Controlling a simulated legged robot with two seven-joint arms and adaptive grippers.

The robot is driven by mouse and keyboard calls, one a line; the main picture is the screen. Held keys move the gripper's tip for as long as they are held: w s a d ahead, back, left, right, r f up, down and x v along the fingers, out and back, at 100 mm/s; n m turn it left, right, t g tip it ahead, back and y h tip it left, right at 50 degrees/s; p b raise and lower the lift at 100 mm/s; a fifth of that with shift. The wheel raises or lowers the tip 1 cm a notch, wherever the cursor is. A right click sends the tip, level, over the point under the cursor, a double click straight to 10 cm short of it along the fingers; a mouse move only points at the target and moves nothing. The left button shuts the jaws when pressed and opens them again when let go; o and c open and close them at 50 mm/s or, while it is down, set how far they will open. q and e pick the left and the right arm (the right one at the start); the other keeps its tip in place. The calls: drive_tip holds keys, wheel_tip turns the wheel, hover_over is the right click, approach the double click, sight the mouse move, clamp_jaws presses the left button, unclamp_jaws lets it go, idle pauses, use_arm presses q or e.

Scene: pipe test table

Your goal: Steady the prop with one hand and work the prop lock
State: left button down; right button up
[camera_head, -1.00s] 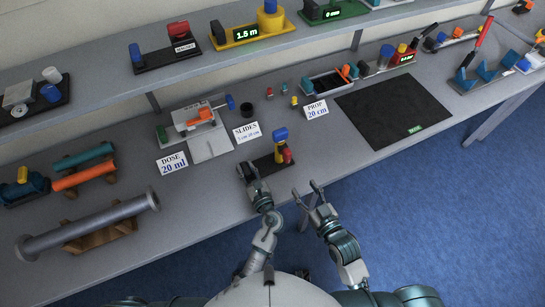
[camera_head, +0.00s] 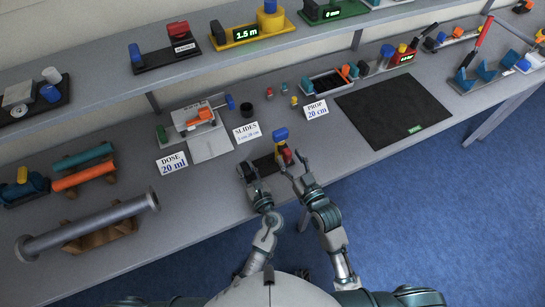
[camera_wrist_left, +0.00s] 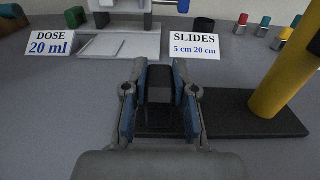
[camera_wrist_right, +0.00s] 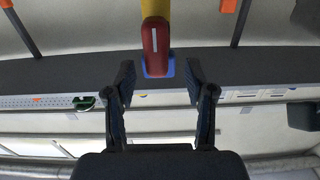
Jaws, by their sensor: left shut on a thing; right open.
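The prop stands on a black base plate (camera_head: 264,165) near the table's front edge. It has a yellow post (camera_wrist_left: 285,75), a blue top (camera_head: 280,133) and a red lock piece (camera_wrist_right: 156,45). My right gripper (camera_head: 290,161) is open at the red lock piece. In the right wrist view its fingers (camera_wrist_right: 159,85) are spread, with the red piece ahead between them. I see no contact there.
The "PROP 20 cm" card (camera_head: 316,109) stands behind and right of the prop, the "SLIDES" card (camera_head: 246,132) behind and left. A black mat (camera_head: 393,110) lies to the right. A tray device (camera_head: 209,140) is at the back left. The table front right of the prop is clear.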

drive_tip(key=shift+x, duration=1)
